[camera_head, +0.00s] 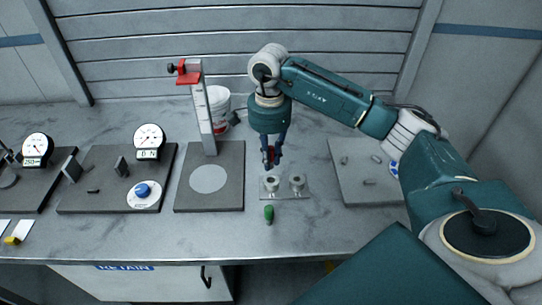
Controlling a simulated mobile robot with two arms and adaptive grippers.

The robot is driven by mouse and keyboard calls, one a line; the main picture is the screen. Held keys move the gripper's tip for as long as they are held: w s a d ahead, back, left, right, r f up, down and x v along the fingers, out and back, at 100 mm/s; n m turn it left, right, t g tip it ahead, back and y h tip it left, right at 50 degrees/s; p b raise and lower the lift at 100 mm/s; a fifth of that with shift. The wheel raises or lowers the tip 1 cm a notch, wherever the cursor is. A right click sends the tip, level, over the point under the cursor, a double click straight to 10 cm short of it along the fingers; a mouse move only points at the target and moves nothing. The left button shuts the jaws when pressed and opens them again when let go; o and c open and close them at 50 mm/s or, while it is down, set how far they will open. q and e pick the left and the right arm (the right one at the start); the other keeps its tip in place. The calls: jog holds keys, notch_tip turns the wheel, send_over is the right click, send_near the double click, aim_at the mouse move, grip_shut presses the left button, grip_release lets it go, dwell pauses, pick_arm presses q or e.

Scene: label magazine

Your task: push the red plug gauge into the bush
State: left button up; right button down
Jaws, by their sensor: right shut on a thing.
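My right gripper (271,163) points down in the middle of the bench, shut on the red plug gauge (270,153), of which only a little red shows between the fingers. Below it a small grey plate (293,194) carries two metal bushes, a left bush (271,183) and a right bush (297,182). The gripper is over the left bush; I cannot tell whether the gauge's lower end is in it. A green plug gauge (269,213) is in front of the plate. My left gripper is not in view.
A height gauge (205,115) with a red slider stands on a dark base (233,197) to the left. A white bucket (219,105) is behind it. Dial gauge stands (148,142) are further left. A grey board (352,190) with small parts is at right. The front bench strip is mostly clear.

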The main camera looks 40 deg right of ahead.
aim_at(272, 167)
jog(key=f, duration=0.1)
jog(key=f+b, duration=0.2)
jog(key=shift+s+d, duration=0.1)
jog(key=shift+d, duration=0.15)
jog(key=shift+f+b, duration=0.45)
jog(key=shift+f, duration=0.15)
jog(key=shift+a+f, duration=0.1)
jog(key=shift+f, duration=0.05)
pick_arm(q)
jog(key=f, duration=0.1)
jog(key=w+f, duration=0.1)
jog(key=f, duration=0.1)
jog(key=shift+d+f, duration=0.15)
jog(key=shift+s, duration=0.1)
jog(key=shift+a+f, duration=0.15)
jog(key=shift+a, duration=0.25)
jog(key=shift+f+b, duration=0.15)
jog(key=shift+b, duration=0.15)
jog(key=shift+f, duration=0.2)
